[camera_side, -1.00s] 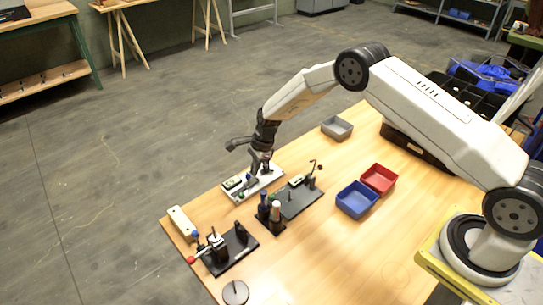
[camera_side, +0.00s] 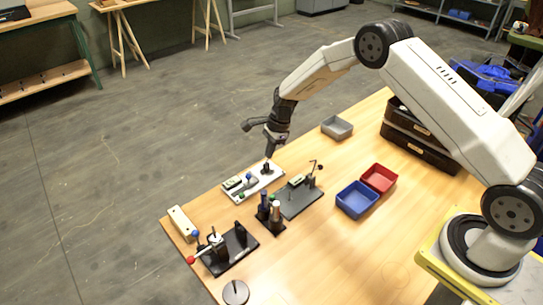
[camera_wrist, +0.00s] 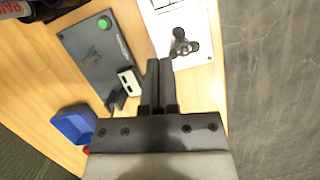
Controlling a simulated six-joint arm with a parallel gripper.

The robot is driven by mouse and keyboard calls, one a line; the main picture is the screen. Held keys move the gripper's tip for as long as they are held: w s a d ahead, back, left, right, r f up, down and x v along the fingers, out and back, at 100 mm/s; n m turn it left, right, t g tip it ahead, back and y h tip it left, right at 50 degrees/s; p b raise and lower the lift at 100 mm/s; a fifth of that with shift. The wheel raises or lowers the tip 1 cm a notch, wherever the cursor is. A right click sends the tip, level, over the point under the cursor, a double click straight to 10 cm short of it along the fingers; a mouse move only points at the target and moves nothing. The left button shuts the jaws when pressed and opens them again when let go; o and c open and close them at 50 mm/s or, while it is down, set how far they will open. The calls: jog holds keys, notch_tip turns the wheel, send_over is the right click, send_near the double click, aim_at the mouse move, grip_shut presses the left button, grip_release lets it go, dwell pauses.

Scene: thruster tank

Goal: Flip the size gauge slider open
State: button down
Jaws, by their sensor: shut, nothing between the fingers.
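A white board (camera_side: 275,176) lies near the table's far edge. It carries a grey bar (camera_side: 245,188), a blue knob (camera_side: 249,176), a pale block (camera_side: 232,182) and a dark knob (camera_side: 266,168) at its right end. I cannot tell for certain which part is the size gauge slider. My gripper (camera_side: 269,155) is shut and empty, just above the board's right end. In the wrist view my fingers (camera_wrist: 159,64) are together beside the white board (camera_wrist: 198,52) and its dark lobed knob (camera_wrist: 183,47). The rest of the board is out of that view.
A dark grey plate (camera_side: 300,203) with a post stands right of the board; its green button (camera_wrist: 103,23) shows in the wrist view. Bottles (camera_side: 270,212), a clamp fixture (camera_side: 227,250), a blue bin (camera_side: 356,200) and a red bin (camera_side: 379,179) stand nearer. The front middle is clear.

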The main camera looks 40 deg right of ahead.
jog(key=v, duration=0.6)
dwell(0.4)
jog(key=s+a+r+n+t+h, duration=0.1)
jog(key=s+r+n, duration=0.3)
jog(key=s+n, duration=0.6)
jog(key=s+a+r+n+h, duration=0.1)
jog(key=s+r+n, duration=0.4)
jog(key=s+n, duration=0.5)
jog(key=s+h, duration=0.1)
jog(key=s, duration=0.6)
jog(key=shift+t, duration=0.4)
